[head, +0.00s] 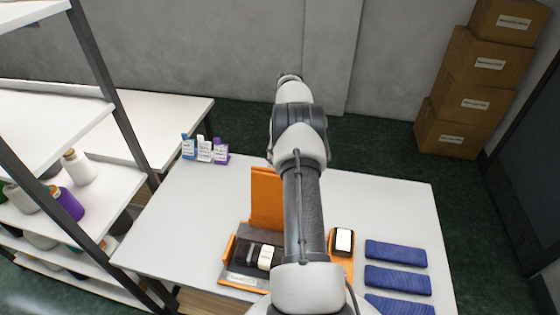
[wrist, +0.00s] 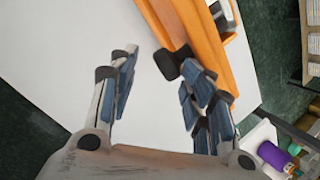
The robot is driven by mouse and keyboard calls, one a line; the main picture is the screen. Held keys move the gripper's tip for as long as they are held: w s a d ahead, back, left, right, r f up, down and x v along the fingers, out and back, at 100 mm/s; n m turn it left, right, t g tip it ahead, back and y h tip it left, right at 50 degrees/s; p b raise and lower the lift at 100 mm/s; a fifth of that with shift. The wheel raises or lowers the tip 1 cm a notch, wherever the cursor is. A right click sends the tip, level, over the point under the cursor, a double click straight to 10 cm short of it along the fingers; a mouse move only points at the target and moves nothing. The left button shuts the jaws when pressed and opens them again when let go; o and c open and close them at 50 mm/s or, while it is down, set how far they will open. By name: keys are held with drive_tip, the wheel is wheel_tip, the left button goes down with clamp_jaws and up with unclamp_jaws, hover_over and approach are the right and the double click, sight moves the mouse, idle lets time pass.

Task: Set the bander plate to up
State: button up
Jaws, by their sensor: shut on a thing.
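An orange plate (head: 266,199), which I take to be the bander plate, stands raised at the back of a grey and orange machine on the white table. My arm covers the plate's right side and much of the machine. In the wrist view, a long orange part (wrist: 188,32) runs past the right finger. My gripper (wrist: 150,60) has its fingers spaced apart, with a small dark piece (wrist: 167,65) between them by the right fingertip. The contact on the plate is hard to make out. The head view hides the gripper behind my arm.
Small blue, white and purple packs (head: 204,149) stand at the table's back left. Several folded blue cloths (head: 396,254) lie on the right. A yarn shelf (head: 88,205) stands at left. Cardboard boxes (head: 475,103) are stacked at back right. The table's back right is clear.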

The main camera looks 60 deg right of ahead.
drive_tip(key=o, duration=0.7)
drive_tip(key=f, duration=0.2)
drive_tip(key=s+f, duration=0.1)
drive_tip(key=shift+d+f, duration=0.25)
drive_tip(key=shift+f, duration=0.1)
drive_tip(key=o, duration=0.3)
drive_tip(key=shift+w, duration=0.1)
drive_tip(key=shift+o, duration=0.3)
drive_tip(key=shift+w+a, duration=0.1)
drive_tip(key=shift+a, duration=0.05)
drive_tip(key=shift+w+a+r, duration=0.1)
drive_tip(key=shift+w+a, duration=0.05)
drive_tip(key=shift+c, duration=0.5)
drive_tip(key=shift+w, duration=0.2)
drive_tip(key=c, duration=0.5)
drive_tip(key=shift+s+d+r, duration=0.1)
drive_tip(key=shift+d, duration=0.1)
drive_tip(key=shift+r, duration=0.1)
